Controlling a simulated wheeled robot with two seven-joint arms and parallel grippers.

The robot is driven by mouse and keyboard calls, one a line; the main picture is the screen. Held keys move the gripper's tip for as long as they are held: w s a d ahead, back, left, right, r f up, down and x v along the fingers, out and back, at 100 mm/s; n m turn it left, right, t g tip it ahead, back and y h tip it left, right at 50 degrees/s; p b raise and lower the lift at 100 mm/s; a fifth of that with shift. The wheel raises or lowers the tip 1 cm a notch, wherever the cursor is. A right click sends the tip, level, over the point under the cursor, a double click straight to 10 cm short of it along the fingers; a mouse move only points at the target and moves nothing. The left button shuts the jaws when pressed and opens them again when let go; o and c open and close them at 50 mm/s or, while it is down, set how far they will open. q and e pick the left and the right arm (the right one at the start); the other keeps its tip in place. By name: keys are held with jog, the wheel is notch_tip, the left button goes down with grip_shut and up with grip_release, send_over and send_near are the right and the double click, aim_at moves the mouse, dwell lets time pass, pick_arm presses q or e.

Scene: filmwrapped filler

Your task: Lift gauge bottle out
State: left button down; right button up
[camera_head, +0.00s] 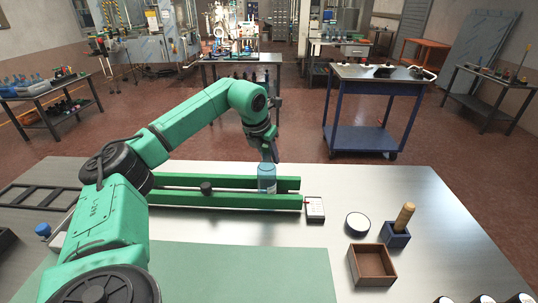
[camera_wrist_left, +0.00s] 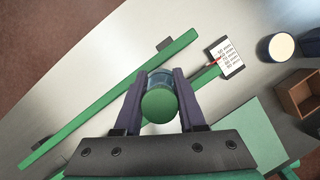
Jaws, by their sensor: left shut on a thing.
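The gauge bottle (camera_head: 266,180) is a clear bluish cylinder between two green rails (camera_head: 240,202) on the metal table in the head view. My left gripper (camera_head: 268,157) comes down on it from above and is shut on its upper part. In the left wrist view the gripper's two dark fingers (camera_wrist_left: 159,103) press on both sides of the bottle, and its round green top (camera_wrist_left: 159,105) faces the camera. I cannot tell whether its base touches the table. My right gripper is not in view.
A small label card (camera_head: 315,208) stands at the rails' right end. A round white-topped tin (camera_head: 357,224), a blue block with a wooden handle (camera_head: 396,236) and an open brown box (camera_head: 355,268) sit to the right. A dark knob (camera_head: 207,188) is between the rails.

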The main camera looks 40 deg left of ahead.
pick_arm(q)
jog(key=shift+r+p, duration=0.65)
jog(key=shift+r, duration=0.1)
jog(key=shift+r+p, duration=0.8)
jog(key=shift+r, duration=0.1)
notch_tip(320, 180, up, 16)
jog(key=p, duration=1.4)
dwell(0.8)
jog(key=shift+f, duration=0.15)
